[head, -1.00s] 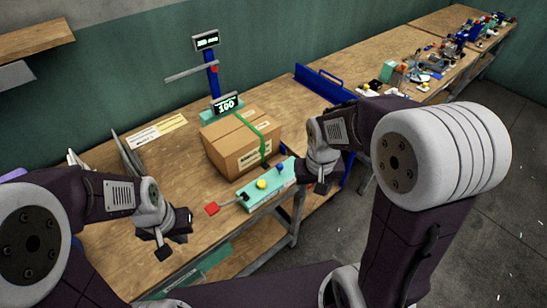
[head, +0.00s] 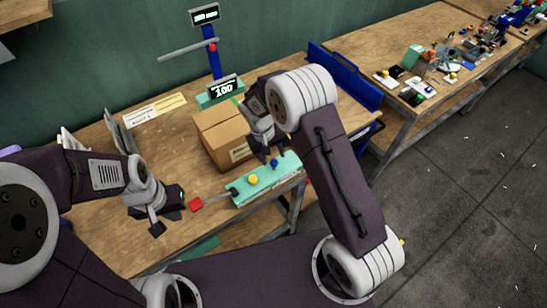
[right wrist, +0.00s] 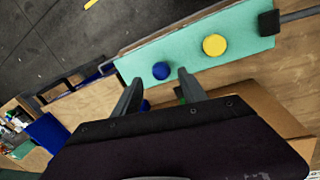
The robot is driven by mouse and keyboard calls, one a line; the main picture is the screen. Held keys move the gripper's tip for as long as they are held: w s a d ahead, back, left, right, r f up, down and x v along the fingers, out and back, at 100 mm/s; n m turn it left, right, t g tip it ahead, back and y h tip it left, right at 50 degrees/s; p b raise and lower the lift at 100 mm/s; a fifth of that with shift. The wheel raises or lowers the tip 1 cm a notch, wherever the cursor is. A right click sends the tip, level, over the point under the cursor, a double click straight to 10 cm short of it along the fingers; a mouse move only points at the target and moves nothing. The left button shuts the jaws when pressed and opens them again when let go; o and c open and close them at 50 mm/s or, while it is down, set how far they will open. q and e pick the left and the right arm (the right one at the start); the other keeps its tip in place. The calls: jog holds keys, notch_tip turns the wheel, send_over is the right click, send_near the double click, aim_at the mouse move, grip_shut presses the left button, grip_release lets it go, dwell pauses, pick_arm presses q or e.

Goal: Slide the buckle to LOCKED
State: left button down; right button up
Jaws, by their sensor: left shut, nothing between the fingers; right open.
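A teal device (head: 262,184) lies along the front edge of the bench, with a yellow knob (head: 253,180) and a blue knob (head: 274,163) on top. A grey rod with a red end (head: 196,204) sticks out of its left end. I cannot tell which part is the buckle, and no LOCKED marking is readable. My right gripper (head: 270,156) is open over the device's right part; in the right wrist view its fingertips (right wrist: 158,82) are close to the blue knob (right wrist: 161,70), which is not gripped. My left gripper (head: 168,215) is shut and empty, left of the red end.
A cardboard box (head: 216,134) stands behind the device, partly hidden by my right arm. A blue post with displays (head: 214,58) stands behind it, and a display there reads 100. A blue rail (head: 345,76) stands to the right.

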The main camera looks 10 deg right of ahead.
jog(key=shift+s+f, duration=0.25)
jog(key=shift+f, duration=0.9)
jog(key=shift+d+f, duration=0.1)
jog(key=shift+w, duration=0.15)
grip_shut()
